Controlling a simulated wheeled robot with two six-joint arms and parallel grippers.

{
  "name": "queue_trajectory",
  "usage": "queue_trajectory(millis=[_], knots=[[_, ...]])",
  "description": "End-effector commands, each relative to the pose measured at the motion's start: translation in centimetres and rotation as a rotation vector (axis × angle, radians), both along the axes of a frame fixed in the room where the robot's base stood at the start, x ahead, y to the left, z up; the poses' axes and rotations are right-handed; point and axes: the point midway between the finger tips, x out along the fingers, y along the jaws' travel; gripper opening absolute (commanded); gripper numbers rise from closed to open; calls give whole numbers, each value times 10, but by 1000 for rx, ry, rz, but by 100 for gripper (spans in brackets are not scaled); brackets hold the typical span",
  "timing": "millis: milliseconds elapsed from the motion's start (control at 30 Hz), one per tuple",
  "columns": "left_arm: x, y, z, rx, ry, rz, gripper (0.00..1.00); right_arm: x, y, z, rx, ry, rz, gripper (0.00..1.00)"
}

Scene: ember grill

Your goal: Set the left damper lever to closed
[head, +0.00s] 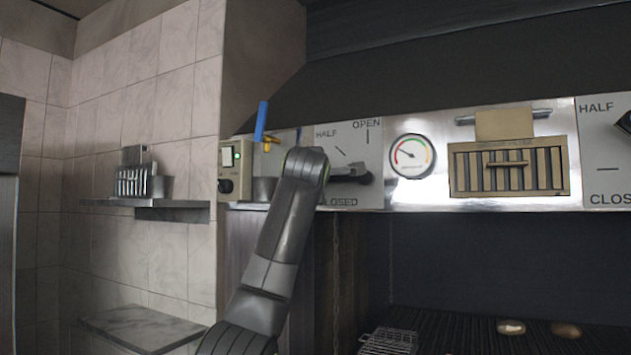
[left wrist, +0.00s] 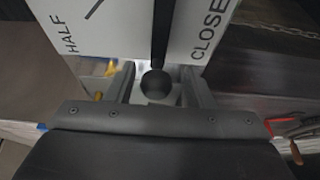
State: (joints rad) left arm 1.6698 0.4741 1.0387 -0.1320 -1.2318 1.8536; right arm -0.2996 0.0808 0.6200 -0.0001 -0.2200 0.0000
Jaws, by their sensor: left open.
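The left damper plate (head: 373,143) is white, with OPEN, HALF and CLOSED printed on it. Its dark lever (head: 352,178) points left in the head view, roughly level, below the HALF tick and just above the word CLOSED. My left arm covers the lever's outer end there. In the left wrist view the lever (left wrist: 160,35) runs down to a round dark knob (left wrist: 156,83). My left gripper (left wrist: 158,70) is open, its fingers on either side of the knob, with visible gaps. Whether a finger touches it I cannot tell. My right gripper is not in view.
A round gauge (head: 411,156) and a slotted tan filter panel (head: 509,167) sit right of the plate. A switch box (head: 235,169) and a blue-handled item (head: 261,121) are close to my left arm. The right damper plate (head: 606,152) is at the right edge.

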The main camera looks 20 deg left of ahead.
Motion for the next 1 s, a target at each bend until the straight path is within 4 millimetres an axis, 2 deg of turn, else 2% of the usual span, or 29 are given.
queue_trajectory(millis=[167,267,700,833,1000], knots=[[-8,-3,0,2,-5,0,48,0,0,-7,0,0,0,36],[-21,-8,-2,1,-6,-1,48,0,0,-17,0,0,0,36],[-118,-44,-2,2,-7,-2,48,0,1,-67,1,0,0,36],[-141,-53,-2,0,-4,-1,48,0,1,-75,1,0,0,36],[-158,-59,0,0,-1,-1,48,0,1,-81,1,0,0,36]])
